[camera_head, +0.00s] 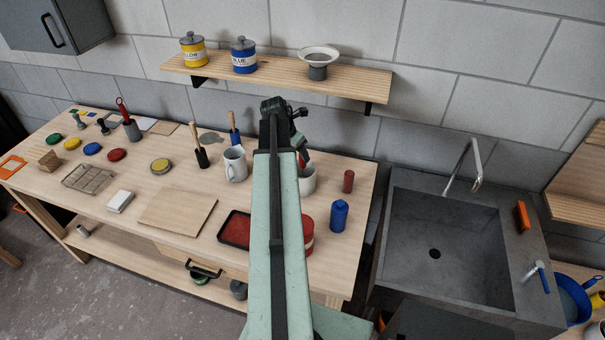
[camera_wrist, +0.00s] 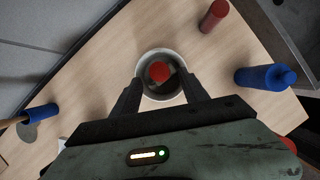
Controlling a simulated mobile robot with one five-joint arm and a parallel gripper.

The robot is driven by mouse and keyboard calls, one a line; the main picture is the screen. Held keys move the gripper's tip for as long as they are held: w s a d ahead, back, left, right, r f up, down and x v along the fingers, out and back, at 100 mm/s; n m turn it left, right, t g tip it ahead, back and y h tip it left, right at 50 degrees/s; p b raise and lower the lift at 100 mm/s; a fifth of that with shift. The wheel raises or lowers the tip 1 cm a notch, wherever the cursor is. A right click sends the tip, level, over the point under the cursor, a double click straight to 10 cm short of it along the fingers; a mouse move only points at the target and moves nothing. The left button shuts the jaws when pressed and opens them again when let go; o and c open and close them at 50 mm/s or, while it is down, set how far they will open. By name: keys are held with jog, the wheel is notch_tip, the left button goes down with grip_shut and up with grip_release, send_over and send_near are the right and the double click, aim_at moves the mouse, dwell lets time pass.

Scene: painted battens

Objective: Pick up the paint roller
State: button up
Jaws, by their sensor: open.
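My gripper (camera_wrist: 160,82) is open, pointing down, with its two dark fingers either side of a red round-ended thing (camera_wrist: 159,71). That red thing stands inside a white round pot (camera_wrist: 147,93) on the bench. Only its top shows, so I cannot tell whether it is the paint roller. In the head view the pot (camera_head: 308,184) is partly behind my arm, and my gripper (camera_head: 303,157) is just over it. Nothing is seen held between the fingers, and I cannot tell whether they touch the red thing.
A blue bottle (camera_head: 339,216) and a red cylinder (camera_head: 348,181) stand right of the pot. A white mug (camera_head: 235,164) and a wooden-handled blue tool (camera_head: 234,137) stand left. The sink (camera_head: 440,250) is farther right.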

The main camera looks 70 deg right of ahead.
aim_at(301, 167)
jog(key=b+x, duration=0.4)
jog(key=x, duration=0.1)
jog(key=shift+s+f, duration=0.1)
jog(key=shift+f, duration=0.05)
jog(key=shift+r, duration=0.2)
grip_shut()
jog(key=shift+r, duration=0.1)
